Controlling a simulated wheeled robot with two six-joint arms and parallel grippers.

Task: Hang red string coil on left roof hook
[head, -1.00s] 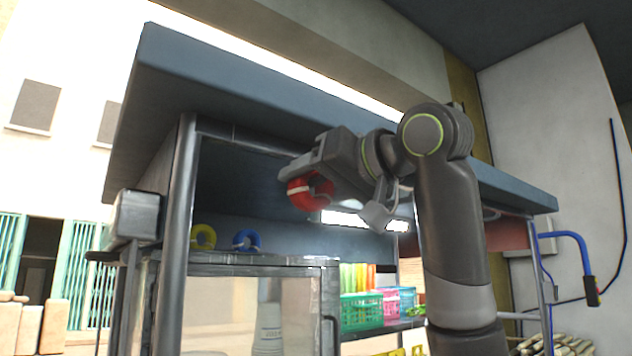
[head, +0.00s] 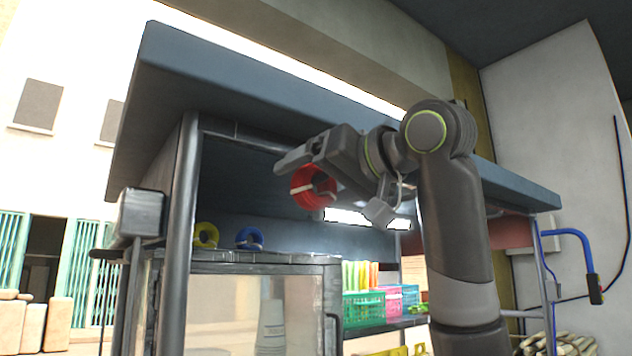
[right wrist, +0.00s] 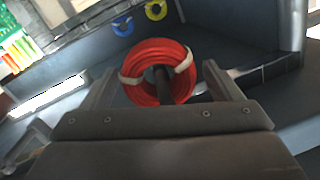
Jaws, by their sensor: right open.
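The red string coil (head: 314,187) with pale ties is under the roof (head: 250,85), just below my right gripper (head: 297,168). In the right wrist view the coil (right wrist: 150,58) lies between the two spread fingers of the right gripper (right wrist: 160,88), with a gap beside at least the right finger. A dark bar (right wrist: 162,82), which looks like a hook, shows at the coil's opening. Its join to the roof is hidden, so I cannot tell surely whether it bears the coil. My left gripper is not in view.
A yellow coil (head: 206,235) and a blue coil (head: 249,238) are farther back, above the glass-fronted cabinet (head: 250,258). A metal post (head: 181,230) stands at left. Green (head: 363,309) and pink baskets are on a shelf. The roof edge is close to my right arm.

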